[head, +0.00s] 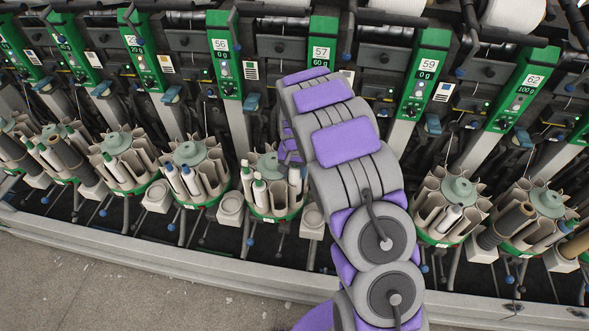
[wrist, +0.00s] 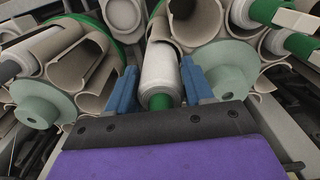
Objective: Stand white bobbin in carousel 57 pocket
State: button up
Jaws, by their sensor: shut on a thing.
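In the wrist view my gripper (wrist: 160,88) has its two blue fingers on either side of a white bobbin (wrist: 160,68) with a green end towards me. It is shut on this bobbin. Tan open pockets (wrist: 190,22) lie beyond and beside the bobbin; I cannot tell whether its far end is inside one. The panel marked 57 (head: 321,52) shows in the head view, partly above my arm. A carousel (head: 268,165) with several bobbins stands left of my arm. My arm hides the gripper and the area below panel 57, so I cannot tell which carousel belongs to it.
Other loaded carousels stand in a row, such as one on the left (head: 193,152) and one on the right (head: 458,188). In the wrist view, a pale green hub (wrist: 228,68) is close right of the fingers and another hub (wrist: 38,103) is at left.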

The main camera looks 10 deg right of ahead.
jog(key=shift+f, duration=0.1)
jog(key=shift+f, duration=1.45)
jog(key=o, duration=1)
jog(key=shift+r, duration=0.1)
notch_tip(320, 180, up, 17)
jog(key=p, duration=0.2)
jog(key=shift+p, duration=0.35)
jog(key=shift+s+r, duration=0.1)
